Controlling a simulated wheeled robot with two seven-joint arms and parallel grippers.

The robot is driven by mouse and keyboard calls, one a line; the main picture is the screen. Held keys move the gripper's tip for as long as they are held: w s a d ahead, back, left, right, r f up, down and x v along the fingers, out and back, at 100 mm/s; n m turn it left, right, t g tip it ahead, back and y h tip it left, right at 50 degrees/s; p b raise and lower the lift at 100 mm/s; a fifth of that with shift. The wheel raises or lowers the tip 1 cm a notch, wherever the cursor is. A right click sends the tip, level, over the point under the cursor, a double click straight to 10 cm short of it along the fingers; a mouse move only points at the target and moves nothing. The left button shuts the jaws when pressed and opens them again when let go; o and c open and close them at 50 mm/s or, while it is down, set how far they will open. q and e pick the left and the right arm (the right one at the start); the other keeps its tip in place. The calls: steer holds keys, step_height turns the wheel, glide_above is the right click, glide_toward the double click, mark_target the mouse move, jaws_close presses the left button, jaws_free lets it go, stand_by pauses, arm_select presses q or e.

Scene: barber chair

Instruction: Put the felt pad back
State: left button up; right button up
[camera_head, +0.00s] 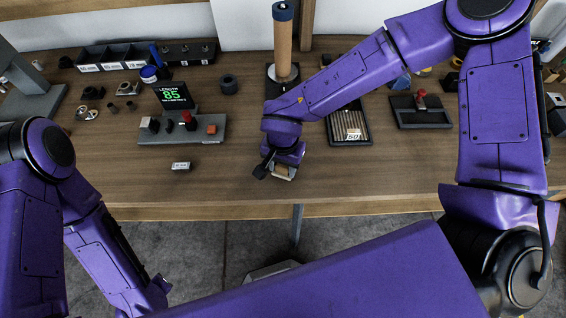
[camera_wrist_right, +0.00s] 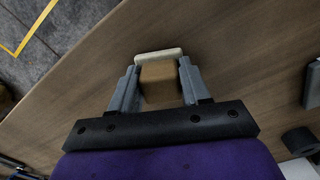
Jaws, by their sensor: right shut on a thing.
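My right gripper (camera_head: 281,166) is low near the front of the wooden bench, in front of the tall wooden cylinder. The right wrist view shows its two grey fingers (camera_wrist_right: 160,84) shut on the sides of the felt pad, a brown block (camera_wrist_right: 160,86) with a pale layer (camera_wrist_right: 158,55) along its far edge. In the head view the pad (camera_head: 284,172) shows just below the gripper, partly hidden by it. I cannot tell whether it touches the bench. My left arm comes down at the left; its gripper is not visible.
A small label plate (camera_head: 181,166) lies in front. The front bench strip is mostly clear.

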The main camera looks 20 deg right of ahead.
steer(key=o, duration=0.9)
steer(key=shift+f, duration=0.1)
steer(key=shift+o, duration=0.2)
step_height(320, 180, up, 12)
